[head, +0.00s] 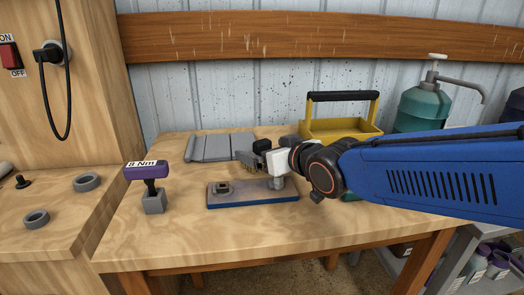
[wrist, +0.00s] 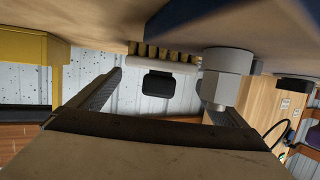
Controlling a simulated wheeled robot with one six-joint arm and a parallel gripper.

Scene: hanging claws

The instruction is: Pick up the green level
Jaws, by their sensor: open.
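I cannot make out the green level clearly in either view. In the head view a small dark green patch (head: 350,196) shows just under my arm, mostly hidden by it, and I cannot tell whether it is the level. My gripper (head: 250,157) is over the middle of the wooden table, pointing left, just above and behind the blue-edged plate. In the wrist view, which looks upside down, my gripper (wrist: 165,85) has its fingers apart with nothing held between them.
The blue-edged plate (head: 235,195) carries a grey hex part (wrist: 215,75). A purple-topped torque tool (head: 148,172) stands in a grey block at left. A yellow toolbox (head: 340,127) and teal pump bottle (head: 420,108) stand behind. A grey ridged mat (head: 207,147) lies at the back; the front table strip is clear.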

